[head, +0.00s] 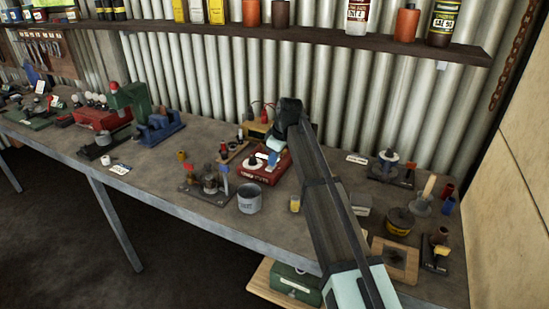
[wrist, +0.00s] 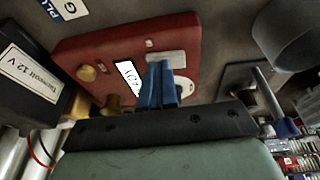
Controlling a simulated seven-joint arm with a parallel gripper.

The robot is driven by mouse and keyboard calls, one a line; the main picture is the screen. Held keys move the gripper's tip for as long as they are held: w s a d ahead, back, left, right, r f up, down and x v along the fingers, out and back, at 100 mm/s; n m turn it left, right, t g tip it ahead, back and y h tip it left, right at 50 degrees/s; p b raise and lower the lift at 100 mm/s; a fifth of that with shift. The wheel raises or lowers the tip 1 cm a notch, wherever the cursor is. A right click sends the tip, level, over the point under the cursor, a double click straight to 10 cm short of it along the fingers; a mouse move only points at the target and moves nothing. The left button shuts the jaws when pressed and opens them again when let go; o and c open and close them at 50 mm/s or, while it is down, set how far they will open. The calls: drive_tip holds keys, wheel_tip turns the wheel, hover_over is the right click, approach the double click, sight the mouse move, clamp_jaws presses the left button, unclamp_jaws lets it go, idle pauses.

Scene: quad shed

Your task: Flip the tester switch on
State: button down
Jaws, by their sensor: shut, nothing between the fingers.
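The tester appears to be the red box (head: 270,172) on the bench; it also shows in the wrist view (wrist: 75,48). In the wrist view it has a brass knob (wrist: 88,73), a white label (wrist: 128,76), a grey plate (wrist: 168,58) and a pale round dial (wrist: 187,86). My gripper (wrist: 158,84) has blue fingers, shut and empty, over the box's face between label and dial. In the head view the fingers (head: 275,146) are above the box. I cannot tell whether they touch it. The switch lever is not clearly visible; the fingers may hide it.
A black box with a white label (wrist: 28,80) stands beside the tester. Several small items crowd the bench's right end. A shelf (head: 300,34) runs above; bare bench lies front left.

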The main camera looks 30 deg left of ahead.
drive_tip(key=shift+s+r, duration=0.1)
drive_tip(key=shift+s, duration=0.3)
drive_tip(key=shift+r, duration=0.1)
drive_tip(key=shift+w+r, duration=0.1)
drive_tip(key=shift+r, duration=0.2)
wheel_tip(320, 180, up, 12)
drive_tip(key=w+d, duration=0.2)
drive_tip(key=d, duration=0.1)
drive_tip(key=shift+w+r, duration=0.25)
drive_tip(key=shift+w, duration=0.05)
drive_tip(key=shift+a, duration=0.15)
